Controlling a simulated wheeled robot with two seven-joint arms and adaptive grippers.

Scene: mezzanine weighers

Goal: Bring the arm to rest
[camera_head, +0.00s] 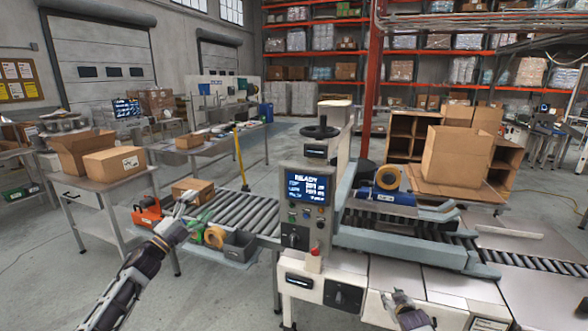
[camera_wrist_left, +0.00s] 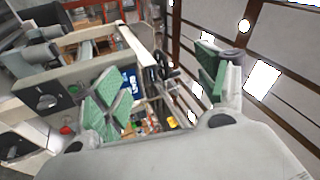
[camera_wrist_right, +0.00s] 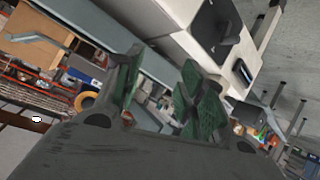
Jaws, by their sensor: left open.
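My left arm reaches in from the lower left in the head view. Its gripper (camera_head: 194,208) is over the near left end of the roller conveyor, beside a small brown box. In the left wrist view its green-padded fingers (camera_wrist_left: 160,85) are wide apart with nothing between them. My right gripper (camera_head: 400,299) is low at the bottom of the head view, in front of the white machine cabinet. In the right wrist view its green-padded fingers (camera_wrist_right: 160,88) stand apart and I see nothing held.
A control box with a lit screen (camera_head: 308,188) stands at centre. The roller conveyor (camera_head: 245,211) runs left of it. A small box (camera_head: 192,190), an orange tool (camera_head: 147,213) and a dark bin (camera_head: 241,244) are near my left gripper. A table with cartons (camera_head: 112,164) stands left.

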